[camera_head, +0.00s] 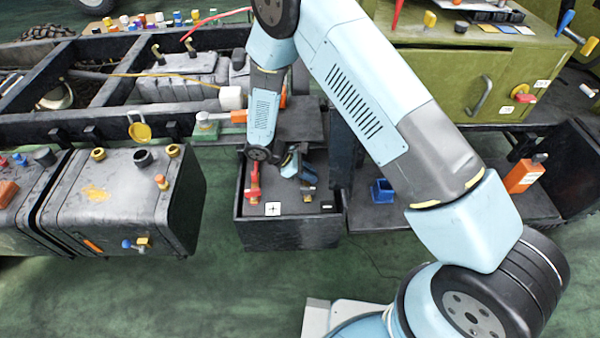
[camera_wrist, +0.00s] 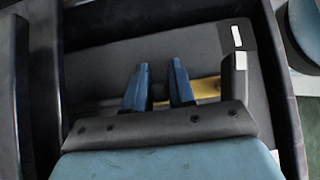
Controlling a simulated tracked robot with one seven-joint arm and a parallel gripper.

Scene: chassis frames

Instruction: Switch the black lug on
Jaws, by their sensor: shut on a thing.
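My gripper (camera_head: 308,181) points down into the open dark box at the middle of the head view. Its two blue fingers also show in the wrist view (camera_wrist: 159,72), a small gap apart, shut on the black lug. The lug is mostly hidden by the fingers and too dark to make out. A yellow metal piece (camera_wrist: 206,89) shows between the fingers and to their right. A red lug (camera_head: 254,184) stands at the left of the box, beside a white plus plate (camera_head: 273,209). A small minus mark (camera_head: 327,207) is at the right.
The dark box walls (camera_head: 290,234) stand close around my gripper. A grey tank (camera_head: 125,200) with caps is at the left. A blue holder (camera_head: 382,191) and an orange bottle (camera_head: 522,177) stand on the right tray. A green cabinet (camera_head: 430,80) is behind my arm.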

